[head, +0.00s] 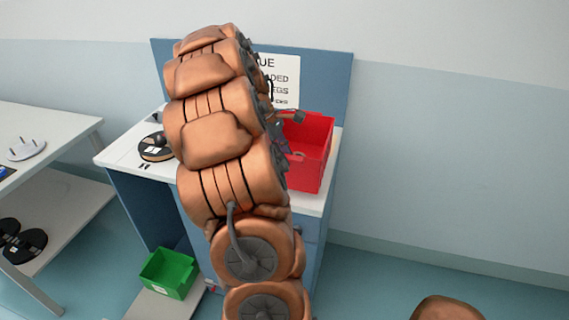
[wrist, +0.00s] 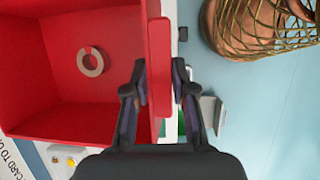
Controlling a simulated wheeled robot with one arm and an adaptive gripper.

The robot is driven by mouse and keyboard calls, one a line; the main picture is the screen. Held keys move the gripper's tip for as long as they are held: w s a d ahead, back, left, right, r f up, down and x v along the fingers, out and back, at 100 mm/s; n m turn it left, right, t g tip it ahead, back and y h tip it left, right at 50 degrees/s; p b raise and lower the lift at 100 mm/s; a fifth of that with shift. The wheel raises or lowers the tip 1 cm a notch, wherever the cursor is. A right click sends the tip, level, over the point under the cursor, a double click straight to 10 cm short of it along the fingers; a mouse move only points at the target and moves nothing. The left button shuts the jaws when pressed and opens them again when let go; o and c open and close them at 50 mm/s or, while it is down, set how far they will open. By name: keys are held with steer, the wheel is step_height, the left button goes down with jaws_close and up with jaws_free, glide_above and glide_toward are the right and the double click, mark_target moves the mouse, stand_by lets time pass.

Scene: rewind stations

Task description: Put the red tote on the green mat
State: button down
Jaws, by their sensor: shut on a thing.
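The red tote (head: 318,150) is at the right end of the white counter, partly hidden behind my arm in the head view. Whether its base touches the counter cannot be told. In the wrist view the open tote (wrist: 45,60) fills the upper left, with a small pale ring with a red section (wrist: 90,62) inside. My gripper (wrist: 159,78) is shut on the tote's side rim, one finger on each side of it. The green mat cannot be made out; a small green patch below the rim in the wrist view is unclear.
The white counter (head: 120,152) holds a dark reel (head: 155,147) left of my arm. A green bin (head: 168,272) sits low beneath it. A white table (head: 60,125) with a pegged disc (head: 26,148) stands at the left. Floor at the right looks mostly clear.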

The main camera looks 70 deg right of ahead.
steer(key=shift+s+f+p, duration=0.1)
steer(key=shift+f+p, duration=0.6)
steer(key=shift+f, duration=1.05)
steer(key=c, duration=1)
jaws_free()
steer(key=shift+o, duration=0.2)
steer(key=b+v, duration=0.2)
steer(key=v, duration=1)
steer(key=shift+b, duration=0.35)
steer(key=w+a+f+m+t, duration=0.1)
steer(key=w+a, duration=0.1)
steer(key=a, duration=1.1)
steer(key=w+a+f+t, duration=0.1)
steer(key=w+a, duration=0.1)
steer(key=a, duration=1.1)
steer(key=s+a+f, duration=0.3)
steer(key=s+a, duration=0.2)
steer(key=a, duration=0.4)
steer(key=s+a+f+y, duration=0.1)
steer(key=s+a+f, duration=0.3)
steer(key=a, duration=0.5)
steer(key=shift+s+a+t, duration=0.3)
steer(key=shift+s+a, duration=0.05)
steer(key=shift+s, duration=0.75)
